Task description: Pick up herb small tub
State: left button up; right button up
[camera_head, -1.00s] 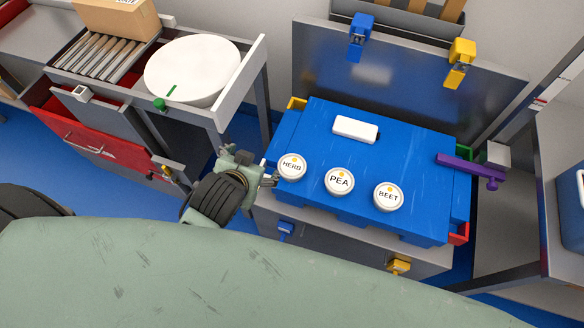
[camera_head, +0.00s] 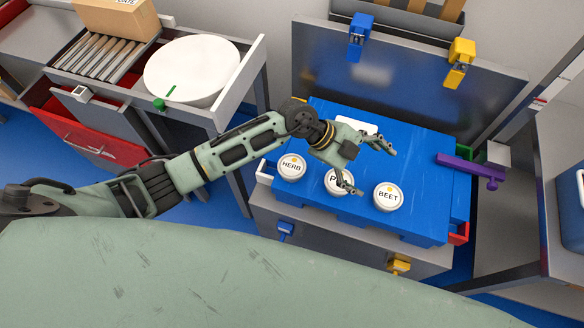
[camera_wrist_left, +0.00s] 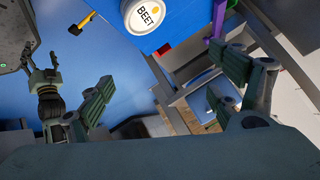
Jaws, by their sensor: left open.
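The herb small tub (camera_head: 292,167) is a round white tub with a "HERB" lid, standing at the left front of the blue carrier top (camera_head: 415,150). My left gripper (camera_head: 374,171) is open and empty, to the right of the herb tub and apart from it in the picture. One finger covers part of the pea tub (camera_head: 335,178). The herb tub does not show in the left wrist view, where the open fingers (camera_wrist_left: 165,88) are seen. What looks like my right gripper (camera_wrist_left: 42,62) shows small at the left there; its jaw state is unclear.
The beet tub (camera_head: 388,196) stands right of the pea tub and also shows in the left wrist view (camera_wrist_left: 146,16). A white block (camera_head: 357,123) lies behind, partly covered by my gripper. A purple bar (camera_head: 470,169) sticks out at the carrier's right. A raised grey panel (camera_head: 400,75) stands behind.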

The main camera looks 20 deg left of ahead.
pick_arm(q)
jog(key=w+a+f+n+y, duration=0.15)
jog(key=a+f+y, duration=0.45)
jog(key=a, duration=0.6)
jog(key=n+g+y, duration=0.1)
jog(key=y, duration=0.3)
send_over(292, 166)
jog(key=shift+d+f, duration=0.25)
jog(key=shift+f, duration=0.4)
jog(key=f, duration=0.7)
jog(key=shift+a+f, duration=0.2)
jog(key=shift+a, duration=0.05)
jog(key=c, duration=1.3)
jog(key=shift+r, duration=0.15)
